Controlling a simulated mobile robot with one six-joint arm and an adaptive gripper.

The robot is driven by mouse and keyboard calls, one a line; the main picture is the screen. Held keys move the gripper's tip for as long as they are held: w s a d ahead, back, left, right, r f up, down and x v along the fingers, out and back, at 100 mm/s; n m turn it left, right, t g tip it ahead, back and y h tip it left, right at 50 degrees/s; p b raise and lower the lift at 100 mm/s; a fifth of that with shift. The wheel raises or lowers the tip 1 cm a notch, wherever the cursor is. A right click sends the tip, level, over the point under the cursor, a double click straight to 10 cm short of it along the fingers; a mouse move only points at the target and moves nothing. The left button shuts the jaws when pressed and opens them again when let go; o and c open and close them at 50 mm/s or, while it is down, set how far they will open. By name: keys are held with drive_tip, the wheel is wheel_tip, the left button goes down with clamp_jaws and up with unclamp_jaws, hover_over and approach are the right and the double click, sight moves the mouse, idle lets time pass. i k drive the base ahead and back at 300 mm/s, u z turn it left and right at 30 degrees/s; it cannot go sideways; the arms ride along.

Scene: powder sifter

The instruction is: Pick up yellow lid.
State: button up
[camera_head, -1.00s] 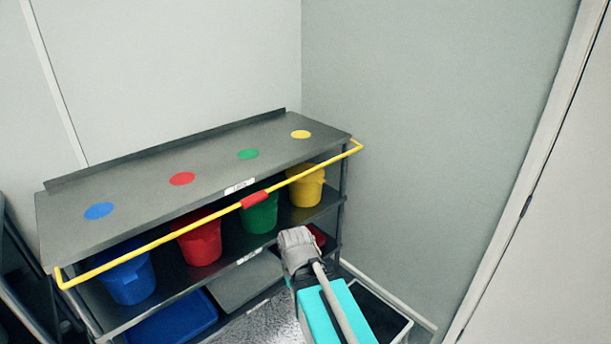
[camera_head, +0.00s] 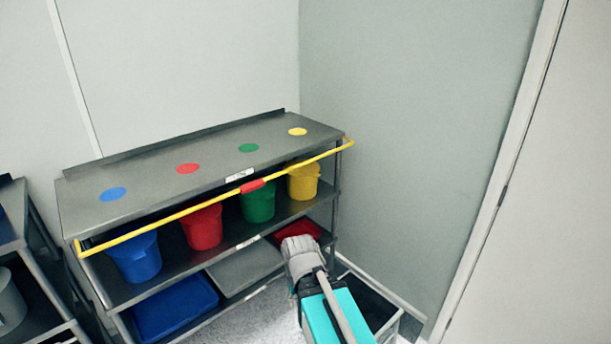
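No separate yellow lid can be made out for certain. A flat yellow disc (camera_head: 297,132) lies at the right end of the shelf unit's top; I cannot tell whether it is a lid or a marking. A yellow bucket (camera_head: 303,184) stands below it on the middle shelf, its top partly hidden by the yellow rail (camera_head: 190,210). My arm, grey and teal, reaches in from the bottom, in front of the unit's lower right. No gripper fingers show.
The grey shelf unit (camera_head: 150,172) has blue, red and green discs and buckets. Blue (camera_head: 172,308), grey (camera_head: 243,268) and red (camera_head: 298,230) flat pieces lie on its lower shelf. Walls stand behind and right. Another rack (camera_head: 18,232) is at left. An open-topped container (camera_head: 370,295) stands beside my arm.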

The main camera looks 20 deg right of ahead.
sight(312, 169)
drive_tip(key=k, duration=0.25)
drive_tip(key=z, duration=0.4)
drive_tip(key=i, duration=0.75)
drive_tip(key=z, duration=0.4)
drive_tip(key=i, duration=0.85)
drive_tip(key=u, duration=0.45)
